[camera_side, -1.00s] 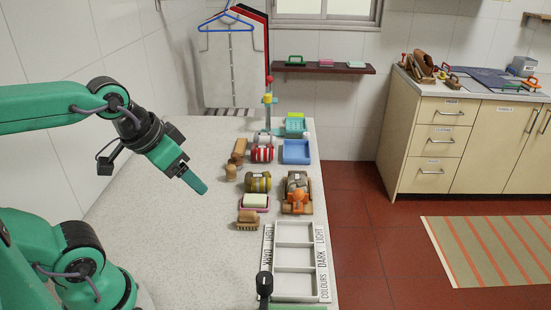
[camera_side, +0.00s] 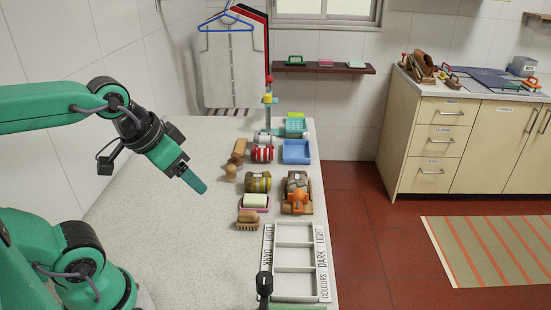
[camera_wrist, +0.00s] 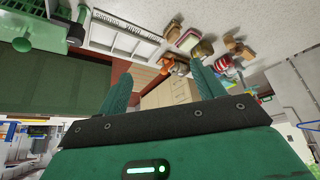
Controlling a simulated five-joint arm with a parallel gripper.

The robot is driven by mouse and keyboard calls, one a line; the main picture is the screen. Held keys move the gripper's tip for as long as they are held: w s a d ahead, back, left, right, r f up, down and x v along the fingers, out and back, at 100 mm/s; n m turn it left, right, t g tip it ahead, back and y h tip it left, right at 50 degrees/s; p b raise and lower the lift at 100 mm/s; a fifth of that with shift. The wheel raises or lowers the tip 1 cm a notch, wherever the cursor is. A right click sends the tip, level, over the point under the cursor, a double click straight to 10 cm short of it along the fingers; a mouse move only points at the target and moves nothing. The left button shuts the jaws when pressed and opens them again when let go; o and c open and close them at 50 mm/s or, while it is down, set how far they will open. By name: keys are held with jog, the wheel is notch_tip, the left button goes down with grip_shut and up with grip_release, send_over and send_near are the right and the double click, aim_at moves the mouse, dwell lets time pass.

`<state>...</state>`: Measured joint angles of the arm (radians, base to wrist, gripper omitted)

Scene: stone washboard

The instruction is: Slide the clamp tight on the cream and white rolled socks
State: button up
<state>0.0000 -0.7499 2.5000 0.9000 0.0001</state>
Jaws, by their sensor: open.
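My gripper (camera_side: 200,187) hangs in the air over the bare left part of the counter, left of the row of objects. In the wrist view its two fingers (camera_wrist: 162,70) stand wide apart with nothing between them. A wooden clamp (camera_side: 297,208) with an orange part (camera_side: 298,196) is at the counter's right edge. A pale greyish-tan roll (camera_side: 297,182), perhaps the cream and white socks, sits in it behind the orange part. Whether the orange part touches the roll is too small to tell. The orange part also shows in the wrist view (camera_wrist: 167,60).
Left of the clamp are an olive striped roll (camera_side: 258,182), a soap dish (camera_side: 262,208) and a brush (camera_side: 247,220). A red and white roll (camera_side: 262,153) and blue tray (camera_side: 296,152) stand behind. A labelled white sorting tray (camera_side: 322,262) lies in front. The left counter is clear.

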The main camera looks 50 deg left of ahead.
jog(key=shift+w, duration=0.15)
jog(key=c, duration=0.7)
jog(key=shift+w+d, duration=0.1)
jog(key=shift+w, duration=0.25)
jog(key=c, duration=0.4)
jog(key=w+f+m, duration=0.1)
jog(key=w, duration=0.1)
jog(key=w+d+f+m, duration=0.1)
jog(key=w+m, duration=0.1)
jog(key=w, duration=0.1)
jog(key=w+d+f+m, duration=0.1)
jog(key=w+m, duration=0.1)
jog(key=w, duration=0.1)
jog(key=shift+w+t, duration=0.15)
jog(key=shift+t, duration=0.15)
grip_shut()
jog(key=w+d+f+m, duration=0.3)
jog(key=w+f+m, duration=0.2)
jog(key=w, duration=0.3)
jog(key=shift+f+t+h, duration=0.3)
jog(key=shift+f+h, duration=0.1)
jog(key=shift+f, duration=0.05)
